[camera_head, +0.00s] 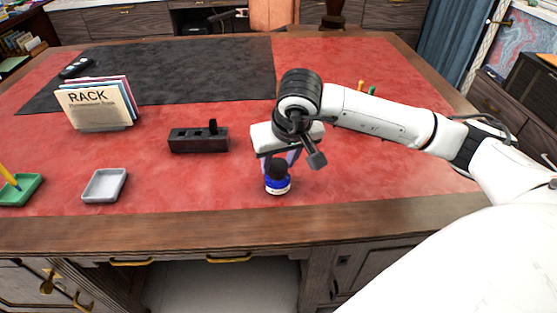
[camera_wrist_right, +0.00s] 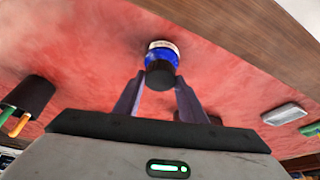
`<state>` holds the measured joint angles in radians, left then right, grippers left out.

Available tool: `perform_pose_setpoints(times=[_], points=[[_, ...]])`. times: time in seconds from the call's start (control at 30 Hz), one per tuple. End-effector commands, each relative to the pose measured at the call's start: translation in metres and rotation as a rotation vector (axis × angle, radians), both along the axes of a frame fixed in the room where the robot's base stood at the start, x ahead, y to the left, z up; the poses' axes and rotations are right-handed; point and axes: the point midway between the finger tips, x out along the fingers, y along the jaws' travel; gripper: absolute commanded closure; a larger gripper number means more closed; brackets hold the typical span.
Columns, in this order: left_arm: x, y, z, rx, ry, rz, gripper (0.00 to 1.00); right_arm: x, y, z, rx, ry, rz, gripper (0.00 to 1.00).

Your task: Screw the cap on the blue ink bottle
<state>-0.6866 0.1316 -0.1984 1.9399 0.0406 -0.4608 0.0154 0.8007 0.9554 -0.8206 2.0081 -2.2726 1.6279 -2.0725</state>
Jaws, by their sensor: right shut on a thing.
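The blue ink bottle (camera_head: 278,186) stands upright on the red leather near the desk's front edge. It also shows in the right wrist view (camera_wrist_right: 161,55), with a white label band. The black cap (camera_head: 277,167) is at the top of the bottle, and in the right wrist view (camera_wrist_right: 160,75) it sits between the fingertips. My right gripper (camera_head: 279,165) comes down from above and is shut on the cap. The cap looks in line with the bottle's neck; how tightly it sits cannot be told. My left gripper is not in view.
A dark slotted holder (camera_head: 199,141) stands left of the bottle. Further left are a grey tray (camera_head: 104,185), a green tray (camera_head: 20,191) with a pencil and a rack of papers (camera_head: 97,105). A dark pen cup (camera_wrist_right: 28,97) shows in the wrist view. The leather around the bottle is clear.

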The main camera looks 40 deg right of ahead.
Motion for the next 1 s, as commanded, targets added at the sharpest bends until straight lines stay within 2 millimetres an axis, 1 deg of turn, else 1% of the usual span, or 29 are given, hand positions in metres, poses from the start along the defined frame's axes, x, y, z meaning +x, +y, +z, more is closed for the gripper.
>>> perform_pose_setpoints(times=[0.7,0.77,0.9,1.0], points=[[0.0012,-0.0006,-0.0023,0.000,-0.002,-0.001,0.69,-0.0001,0.0005,-0.0026,0.001,0.001,-0.012,0.83],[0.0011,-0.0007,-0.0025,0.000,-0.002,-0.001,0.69,0.0002,0.0014,-0.0026,0.000,0.002,-0.053,0.83],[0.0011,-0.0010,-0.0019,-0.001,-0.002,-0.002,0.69,0.0012,0.0033,-0.0023,0.000,0.001,-0.222,0.83],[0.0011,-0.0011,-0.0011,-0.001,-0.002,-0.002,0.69,0.0010,0.0032,-0.0027,0.000,0.003,-0.316,0.83]])
